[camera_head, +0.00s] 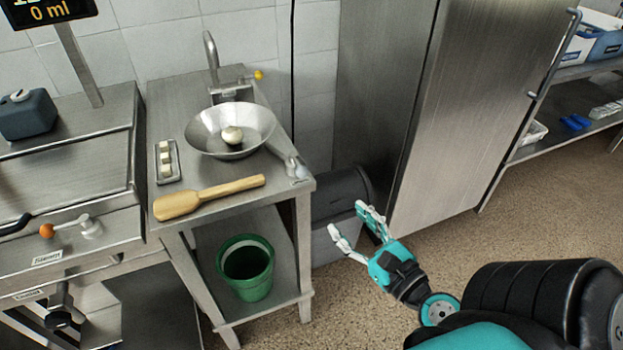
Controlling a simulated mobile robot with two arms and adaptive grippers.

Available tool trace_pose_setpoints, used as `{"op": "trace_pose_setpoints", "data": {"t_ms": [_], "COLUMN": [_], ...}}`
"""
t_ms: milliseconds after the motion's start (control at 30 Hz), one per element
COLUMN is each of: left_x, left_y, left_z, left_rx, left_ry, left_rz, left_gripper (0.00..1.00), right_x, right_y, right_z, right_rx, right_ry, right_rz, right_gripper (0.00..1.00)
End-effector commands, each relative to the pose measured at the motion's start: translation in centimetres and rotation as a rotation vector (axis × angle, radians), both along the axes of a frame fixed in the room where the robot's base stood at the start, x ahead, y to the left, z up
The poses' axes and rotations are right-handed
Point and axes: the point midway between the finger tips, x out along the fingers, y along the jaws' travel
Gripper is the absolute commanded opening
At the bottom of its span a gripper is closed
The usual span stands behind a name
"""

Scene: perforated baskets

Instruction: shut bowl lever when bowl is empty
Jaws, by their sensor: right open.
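A wide metal bowl (204,129) stands on the small steel table, below a tap (212,58). A pale round thing (232,135) is in the middle of the bowl. A small yellow knob (258,75) shows behind the bowl, beside the tap. A grey handle-like piece (292,165) lies at the bowl's lower right, near the table edge; I cannot tell which of these is the bowl lever. My right gripper (348,217) is open and empty, to the right of the table and apart from it. My left gripper is out of view.
A wooden paddle (205,197) lies along the table's front. A small tray (168,162) with pale cubes is left of the bowl. A green bucket (246,268) stands on the lower shelf. A steel cabinet (470,110) rises at the right.

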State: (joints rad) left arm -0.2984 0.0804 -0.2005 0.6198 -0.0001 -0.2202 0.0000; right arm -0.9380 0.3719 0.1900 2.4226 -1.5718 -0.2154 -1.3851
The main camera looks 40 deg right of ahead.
Motion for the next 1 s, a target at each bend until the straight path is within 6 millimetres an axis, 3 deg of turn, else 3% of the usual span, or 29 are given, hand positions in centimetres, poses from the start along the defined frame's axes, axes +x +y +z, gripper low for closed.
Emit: {"op": "trace_pose_setpoints", "data": {"t_ms": [167,500,800,1000], "left_x": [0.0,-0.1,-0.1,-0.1], "left_y": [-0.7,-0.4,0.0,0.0], "left_z": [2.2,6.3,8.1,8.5], "left_rx": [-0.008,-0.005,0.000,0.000], "left_ry": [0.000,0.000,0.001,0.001], "left_rz": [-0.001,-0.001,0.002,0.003], "left_gripper": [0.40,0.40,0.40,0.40], "right_x": [1.9,8.7,14.6,16.8], "right_y": [-0.1,-0.4,-0.6,-0.7], "right_z": [0.9,0.9,0.5,0.2], "right_rx": [-0.001,0.002,0.002,0.004], "right_ry": [-0.006,-0.004,-0.003,-0.001], "right_rz": [0.000,0.000,-0.001,-0.001], "right_gripper": [0.51,0.51,0.51,0.51]}}
